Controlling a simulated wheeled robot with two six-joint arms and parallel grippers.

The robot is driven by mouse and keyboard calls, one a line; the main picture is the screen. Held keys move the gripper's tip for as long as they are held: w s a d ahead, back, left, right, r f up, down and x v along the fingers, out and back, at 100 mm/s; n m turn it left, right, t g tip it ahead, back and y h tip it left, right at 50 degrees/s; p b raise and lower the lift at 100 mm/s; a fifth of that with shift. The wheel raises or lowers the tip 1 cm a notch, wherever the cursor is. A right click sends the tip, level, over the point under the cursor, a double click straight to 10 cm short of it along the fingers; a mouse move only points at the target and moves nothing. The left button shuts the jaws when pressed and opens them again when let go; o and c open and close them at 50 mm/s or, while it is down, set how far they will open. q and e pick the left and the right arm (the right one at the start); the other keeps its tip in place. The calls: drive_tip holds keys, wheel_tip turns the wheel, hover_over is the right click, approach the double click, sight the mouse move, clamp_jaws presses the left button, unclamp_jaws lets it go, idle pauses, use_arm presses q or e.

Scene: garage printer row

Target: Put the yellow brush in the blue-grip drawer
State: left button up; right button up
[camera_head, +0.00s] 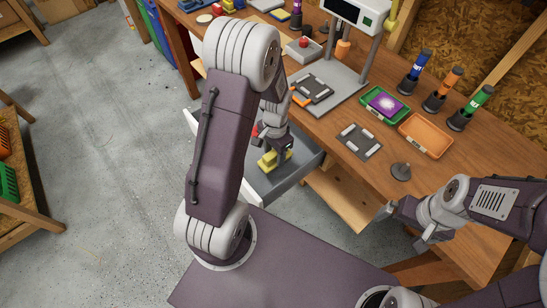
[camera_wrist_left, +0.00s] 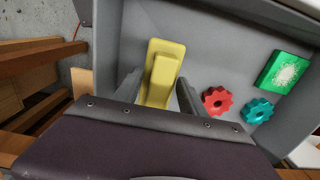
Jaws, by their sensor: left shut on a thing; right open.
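The yellow brush (camera_head: 275,160) is inside an open grey drawer (camera_head: 262,192) below the workbench. My left gripper (camera_head: 279,148) reaches down into this drawer and is shut on the brush. In the left wrist view the yellow brush (camera_wrist_left: 163,72) sits between the two fingers (camera_wrist_left: 158,92), over the grey drawer floor (camera_wrist_left: 215,40). I cannot tell whether the brush touches the floor. The drawer's grip and its colour cannot be made out. My right gripper (camera_head: 402,228) is open and empty at the bench's front edge.
The drawer also holds a red gear (camera_wrist_left: 217,100), a teal gear (camera_wrist_left: 258,111) and a green block (camera_wrist_left: 283,71). On the workbench (camera_head: 375,175) stand a green tray (camera_head: 384,105), an orange tray (camera_head: 425,135) and several bottles.

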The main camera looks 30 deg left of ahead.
sight(274, 159)
use_arm(q)
drive_tip(key=f, duration=0.3)
drive_tip(key=shift+s+d, duration=0.1)
drive_tip(key=shift+s, duration=0.1)
drive_tip(key=shift+w+f, duration=0.15)
drive_tip(key=shift+w, duration=0.05)
drive_tip(key=shift+f, duration=0.1)
drive_tip(key=o, duration=1.5)
drive_tip(key=shift+c, duration=0.2)
